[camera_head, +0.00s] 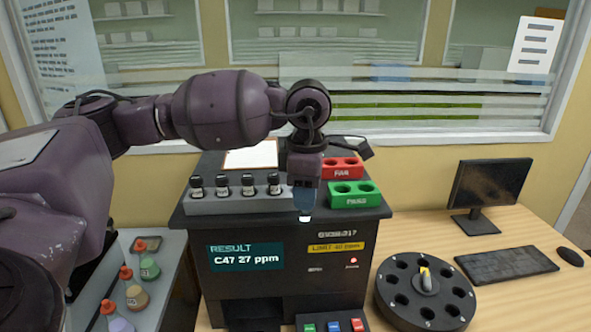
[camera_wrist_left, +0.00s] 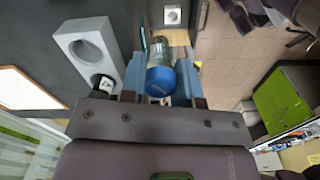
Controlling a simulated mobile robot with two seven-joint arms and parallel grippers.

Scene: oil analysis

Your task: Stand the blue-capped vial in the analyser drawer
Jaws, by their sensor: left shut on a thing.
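My left gripper (camera_head: 306,205) is shut on the blue-capped vial (camera_wrist_left: 160,78), which sits between its two fingers in the left wrist view. In the head view the gripper hangs at the front edge of the black analyser's (camera_head: 230,285) top, and only a pale tip of the vial (camera_head: 304,218) shows below the fingers. The analyser screen reads "RESULT C47 27 ppm". A pale square with a dark round hole (camera_wrist_left: 173,15) shows beyond the vial; I cannot tell if it belongs to the drawer. My right gripper is not in view.
A grey rack (camera_head: 235,206) with several black-capped vials stands left of the gripper. A red block (camera_head: 343,168) and a green block marked PASS (camera_head: 354,195) stand right. A numbered carousel (camera_head: 426,293), monitor (camera_head: 490,186) and keyboard (camera_head: 506,264) are on the table.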

